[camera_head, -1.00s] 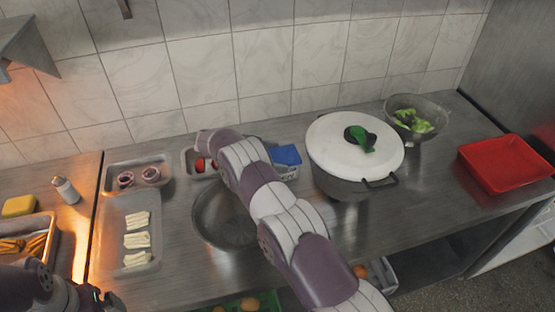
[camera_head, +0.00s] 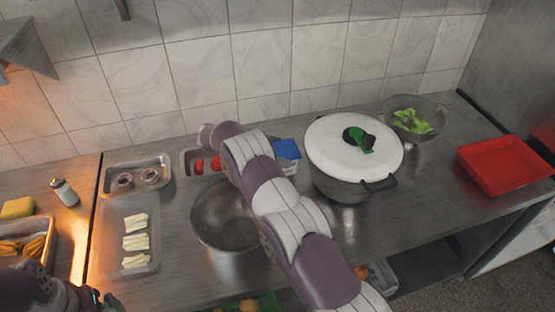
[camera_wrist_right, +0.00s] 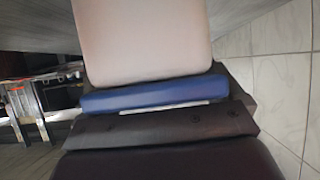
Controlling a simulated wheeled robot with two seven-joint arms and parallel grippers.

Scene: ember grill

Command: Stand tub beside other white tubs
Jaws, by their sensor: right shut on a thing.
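A white tub with a blue lid (camera_head: 287,150) shows in the head view just right of my right forearm, above the back of the counter. In the right wrist view its pale body (camera_wrist_right: 145,40) and blue lid (camera_wrist_right: 150,95) fill the middle, close against my dark right hand. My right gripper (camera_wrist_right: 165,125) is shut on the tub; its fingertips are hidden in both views. My right arm covers it in the head view. Part of my left arm shows at the lower left; its jaws cannot be made out. No other white tubs can be made out.
A large lidded pot (camera_head: 350,148) stands right of the tub. A steel bowl (camera_head: 212,232) lies left of my arm.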

